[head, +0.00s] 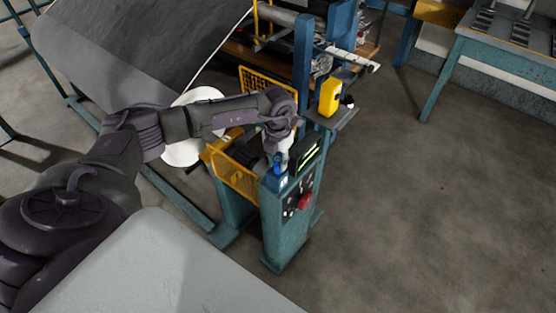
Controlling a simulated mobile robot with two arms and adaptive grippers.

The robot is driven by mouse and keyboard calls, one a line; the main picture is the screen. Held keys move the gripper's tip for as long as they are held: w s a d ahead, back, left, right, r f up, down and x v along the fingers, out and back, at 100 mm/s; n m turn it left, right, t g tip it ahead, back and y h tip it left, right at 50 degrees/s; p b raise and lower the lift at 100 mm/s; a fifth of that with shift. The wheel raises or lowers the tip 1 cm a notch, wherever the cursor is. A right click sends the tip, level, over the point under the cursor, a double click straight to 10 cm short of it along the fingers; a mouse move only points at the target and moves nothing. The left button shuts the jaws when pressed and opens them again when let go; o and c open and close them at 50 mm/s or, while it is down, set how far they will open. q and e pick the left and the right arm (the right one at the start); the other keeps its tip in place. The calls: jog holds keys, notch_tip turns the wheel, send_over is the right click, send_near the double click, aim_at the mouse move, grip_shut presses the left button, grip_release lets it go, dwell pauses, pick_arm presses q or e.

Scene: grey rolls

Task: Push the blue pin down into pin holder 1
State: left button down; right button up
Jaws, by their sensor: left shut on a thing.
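The blue pin (277,169) stands roughly upright at the top of a teal machine post, just above a pale blue block (283,183) that looks like a pin holder. A small mark on the block is too small to read. My left gripper (279,156) is at the end of the arm from the left, pointing down and shut on the upper part of the pin. The gripper's fingers and wrist hide the pin's top. I cannot tell how deep the pin sits in the holder. My right gripper is not in view.
The teal post (288,225) carries a red button (305,201) and a small display (308,154). A yellow mesh guard (236,178) is left of it, and a yellow device (330,97) stands behind. A grey panel (150,270) fills the lower left. The floor at right is clear.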

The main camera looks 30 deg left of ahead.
pick_arm(q)
jog(key=c, duration=0.8)
grip_release()
jog(key=shift+c, duration=0.2)
jog(key=shift+r, duration=4)
